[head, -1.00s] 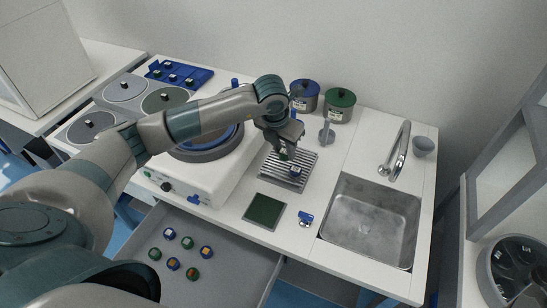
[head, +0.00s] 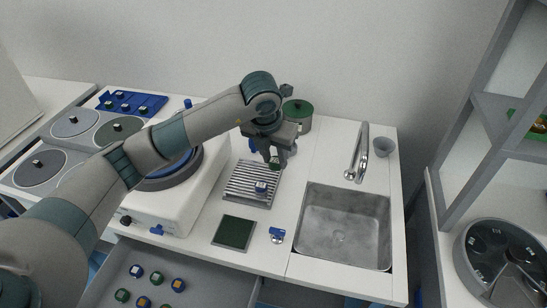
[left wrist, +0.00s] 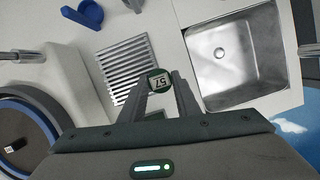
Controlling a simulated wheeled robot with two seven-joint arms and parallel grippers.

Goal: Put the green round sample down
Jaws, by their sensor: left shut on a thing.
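My left gripper (head: 273,160) is shut on the green round sample (left wrist: 159,80), whose pale top label reads 57 in the left wrist view. In the head view the sample is a small dark green spot (head: 274,167) between the fingertips, partly hidden by them. The gripper is over the far right corner of a ribbed metal rack (head: 242,181). Whether the sample touches anything below it I cannot tell. The rack also shows in the left wrist view (left wrist: 124,62), beside the sample. My right gripper is in neither view.
A blue sample (head: 261,187) sits on the rack's right part. A dark green pad (head: 234,232) lies in front. A sink (head: 345,228) is to the right, a white polishing machine (head: 165,205) to the left. A green-lidded jar (head: 298,113) stands behind the gripper. An open drawer holds several samples.

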